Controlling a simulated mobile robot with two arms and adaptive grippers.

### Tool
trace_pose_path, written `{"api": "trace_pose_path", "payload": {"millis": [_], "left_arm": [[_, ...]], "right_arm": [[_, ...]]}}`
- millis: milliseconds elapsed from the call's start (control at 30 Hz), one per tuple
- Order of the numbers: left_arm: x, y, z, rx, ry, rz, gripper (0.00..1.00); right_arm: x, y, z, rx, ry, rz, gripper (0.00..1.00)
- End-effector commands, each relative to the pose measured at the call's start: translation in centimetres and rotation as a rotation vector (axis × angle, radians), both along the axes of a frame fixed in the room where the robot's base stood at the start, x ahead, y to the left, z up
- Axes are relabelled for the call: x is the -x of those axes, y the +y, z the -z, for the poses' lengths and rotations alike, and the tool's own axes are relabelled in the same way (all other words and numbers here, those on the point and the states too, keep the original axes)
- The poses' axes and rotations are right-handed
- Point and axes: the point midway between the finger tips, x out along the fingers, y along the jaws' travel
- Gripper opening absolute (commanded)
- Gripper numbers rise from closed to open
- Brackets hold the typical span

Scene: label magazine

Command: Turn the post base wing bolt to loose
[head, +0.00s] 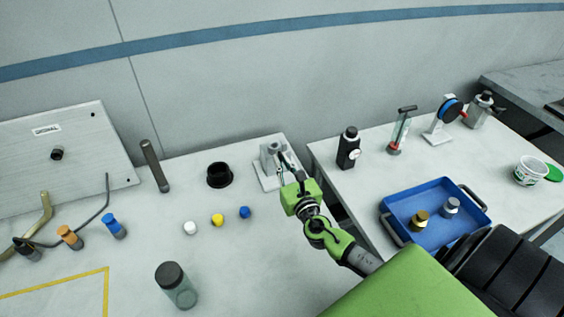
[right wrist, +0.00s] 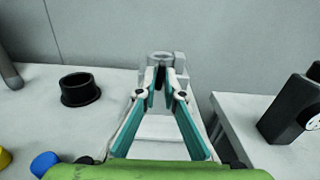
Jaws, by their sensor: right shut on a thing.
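The grey post base (head: 264,180) stands near the right edge of the left table, and its clamp block and ring-shaped top (right wrist: 160,56) show in the right wrist view. My right gripper (head: 284,166) reaches it from the front right. In the right wrist view its teal fingers (right wrist: 160,88) come together just in front of the block, shut on a small dark part that appears to be the wing bolt (right wrist: 158,72). The fingertips hide most of the bolt, so its angle cannot be told. My left gripper is not in view.
A black cup (head: 219,175) stands left of the base. White, yellow and blue caps (head: 245,212) lie in front of it. A gap separates this table from the right one, which holds a black bottle (head: 348,150) and a blue tray (head: 432,238).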

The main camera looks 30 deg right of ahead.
Motion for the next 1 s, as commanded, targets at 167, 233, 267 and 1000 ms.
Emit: {"api": "trace_pose_path", "payload": {"millis": [167, 233, 267, 1000], "left_arm": [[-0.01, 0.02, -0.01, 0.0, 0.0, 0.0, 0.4], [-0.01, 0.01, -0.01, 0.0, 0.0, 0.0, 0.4], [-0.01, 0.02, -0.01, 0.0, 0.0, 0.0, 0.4], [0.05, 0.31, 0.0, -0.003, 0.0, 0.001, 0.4]], "right_arm": [[-0.01, -0.01, 0.02, 0.004, 0.001, 0.0, 0.0], [-0.01, -0.01, 0.02, 0.004, 0.001, 0.0, 0.0], [-0.01, -0.01, 0.02, 0.004, 0.001, 0.0, 0.0], [0.36, 0.09, 0.06, 0.002, 0.001, -0.001, 0.24]]}}
